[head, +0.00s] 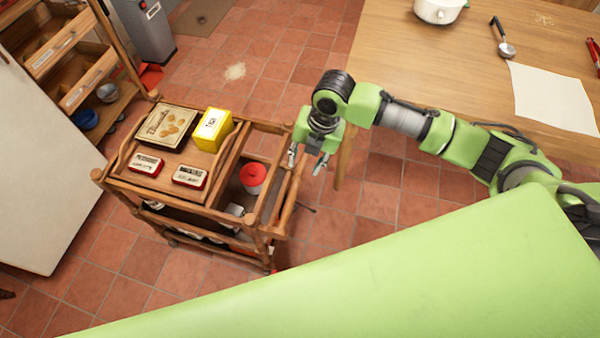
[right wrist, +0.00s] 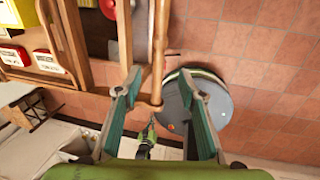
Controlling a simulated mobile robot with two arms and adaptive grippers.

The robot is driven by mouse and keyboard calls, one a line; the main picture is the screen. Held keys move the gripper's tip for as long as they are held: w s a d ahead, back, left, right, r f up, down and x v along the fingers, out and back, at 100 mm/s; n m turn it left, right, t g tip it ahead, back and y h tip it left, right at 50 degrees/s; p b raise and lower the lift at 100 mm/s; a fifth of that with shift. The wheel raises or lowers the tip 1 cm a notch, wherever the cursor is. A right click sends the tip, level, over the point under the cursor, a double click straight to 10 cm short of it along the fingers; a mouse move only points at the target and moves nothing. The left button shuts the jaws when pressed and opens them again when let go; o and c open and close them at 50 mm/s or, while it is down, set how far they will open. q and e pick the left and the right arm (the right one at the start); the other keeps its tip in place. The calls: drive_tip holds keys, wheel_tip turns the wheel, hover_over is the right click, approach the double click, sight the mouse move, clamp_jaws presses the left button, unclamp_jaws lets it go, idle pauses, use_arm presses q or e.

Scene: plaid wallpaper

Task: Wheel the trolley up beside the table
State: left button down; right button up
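The wooden trolley (head: 197,205) stands on the tiled floor left of the middle in the head view. The wooden table (head: 400,60) is at the upper right, with a strip of floor between them. My right gripper (head: 307,160) is open by the trolley's right end, near its handle rail (head: 290,192). In the right wrist view the rail (right wrist: 158,55) shows between the open fingers (right wrist: 160,85); I cannot tell whether they touch it. My left gripper cannot be made out in either view.
The trolley carries a yellow box (head: 212,130), a picture tin (head: 163,127), small red tins (head: 190,176) and a red-lidded pot (head: 253,177). A wooden shelf unit (head: 100,70) and a white panel (head: 45,170) stand left. A white pot (head: 438,10) and ladle (head: 506,48) are on the table.

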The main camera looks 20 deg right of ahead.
sight(296, 184)
drive_tip(key=f, duration=0.4)
drive_tip(key=w+a+f, duration=0.1)
drive_tip(key=f, duration=0.3)
drive_tip(key=a+f, duration=0.1)
drive_tip(key=f, duration=0.2)
drive_tip(key=shift+w+f, duration=0.15)
drive_tip(key=shift+f, duration=0.25)
clamp_jaws()
